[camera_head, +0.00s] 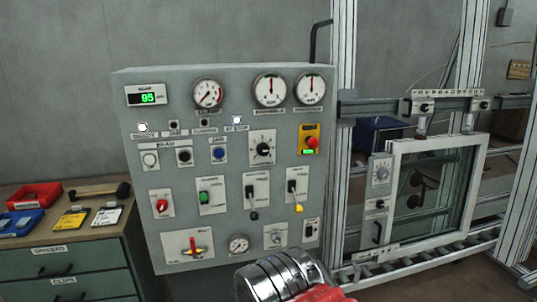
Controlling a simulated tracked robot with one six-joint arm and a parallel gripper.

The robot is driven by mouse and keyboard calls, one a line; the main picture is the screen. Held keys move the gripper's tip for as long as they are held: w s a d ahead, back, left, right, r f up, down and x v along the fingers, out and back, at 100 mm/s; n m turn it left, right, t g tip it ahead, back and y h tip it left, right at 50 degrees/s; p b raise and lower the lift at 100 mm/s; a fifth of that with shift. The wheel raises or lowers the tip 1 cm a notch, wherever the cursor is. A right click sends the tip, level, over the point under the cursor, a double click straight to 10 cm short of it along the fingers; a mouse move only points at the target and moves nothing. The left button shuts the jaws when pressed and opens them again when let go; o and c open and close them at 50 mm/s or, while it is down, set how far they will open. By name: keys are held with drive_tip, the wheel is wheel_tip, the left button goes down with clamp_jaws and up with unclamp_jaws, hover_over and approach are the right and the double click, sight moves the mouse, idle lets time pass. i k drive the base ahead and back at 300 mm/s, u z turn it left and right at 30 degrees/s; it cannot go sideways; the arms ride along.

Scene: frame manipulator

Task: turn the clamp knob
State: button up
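A grey control panel (130,200) fills the middle of the view, with knobs, switches and dials. A black rotary knob (263,149) sits on a white plate right of its centre. On the framed unit at the right, another round knob (381,172) sits on a grey box, and a small dark knob (424,107) is on the rail above. The labels are too small to tell which one is the clamp knob. A silver and red part of my arm shows at the bottom centre, in front of the panel's lower edge. No gripper fingers show.
A workbench (60,256) with a red bin (35,194), a blue bin (20,222) and tools stands at left. A metal post (343,120) and roller conveyor (420,256) are at right.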

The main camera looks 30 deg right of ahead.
sight(263, 149)
drive_tip(key=u, duration=0.05)
drive_tip(key=i, duration=1)
drive_tip(key=z, duration=0.05)
